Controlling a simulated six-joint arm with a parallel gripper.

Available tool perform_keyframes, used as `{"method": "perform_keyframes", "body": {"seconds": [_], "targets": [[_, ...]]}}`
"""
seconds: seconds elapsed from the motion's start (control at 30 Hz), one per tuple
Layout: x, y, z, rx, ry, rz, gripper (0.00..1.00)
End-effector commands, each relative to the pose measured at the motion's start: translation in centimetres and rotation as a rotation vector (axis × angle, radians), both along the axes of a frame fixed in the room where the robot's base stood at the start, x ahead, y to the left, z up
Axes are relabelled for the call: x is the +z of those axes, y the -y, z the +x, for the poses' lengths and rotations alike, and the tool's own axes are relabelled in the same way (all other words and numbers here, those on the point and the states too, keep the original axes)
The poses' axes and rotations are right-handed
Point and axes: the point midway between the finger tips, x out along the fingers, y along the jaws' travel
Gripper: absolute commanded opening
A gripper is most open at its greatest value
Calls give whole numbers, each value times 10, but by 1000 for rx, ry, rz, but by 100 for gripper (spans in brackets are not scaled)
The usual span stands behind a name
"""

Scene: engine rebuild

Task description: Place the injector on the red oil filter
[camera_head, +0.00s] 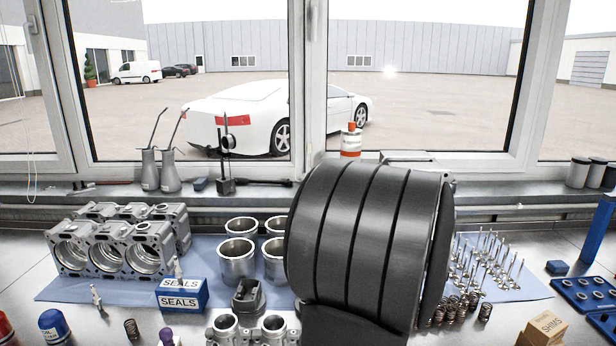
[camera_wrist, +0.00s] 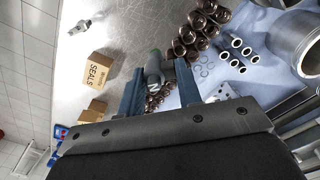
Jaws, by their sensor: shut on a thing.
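The red oil filter (camera_head: 5,328) stands at the front left edge of the bench, partly cut off by the picture. In the wrist view my gripper (camera_wrist: 158,76) is shut on a short grey and dark cylindrical part (camera_wrist: 154,66). I cannot tell for sure whether this part is the injector. A slim silver part (camera_wrist: 80,26) like an injector lies on bare metal there, apart from my gripper. My arm hides the gripper in the head view.
A blue filter (camera_head: 53,327) stands beside the red one. An engine block (camera_head: 118,245), a blue seals box (camera_head: 180,294) and metal cylinders (camera_head: 237,260) fill the left and middle. Valves (camera_head: 486,262), springs (camera_head: 466,307) and a brown box (camera_head: 543,328) are at the right.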

Motion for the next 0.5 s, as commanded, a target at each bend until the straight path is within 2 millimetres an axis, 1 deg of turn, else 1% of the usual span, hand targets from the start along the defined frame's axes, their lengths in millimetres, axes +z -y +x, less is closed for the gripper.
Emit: {"method": "perform_keyframes", "body": {"seconds": [0.03, 0.17, 0.2, 0.27, 0.3, 0.4, 0.5], "targets": [[1, -18, 14, 69, -1, 1, 5], [5, -62, 44, 241, 0, 0, 5], [6, -77, 52, 293, 0, 0, 5], [8, -99, 63, 371, 0, 0, 5], [9, -114, 70, 422, -1, 1, 5], [11, -148, 83, 538, 0, 0, 5], [13, -177, 93, 631, 0, 0, 5]]}}
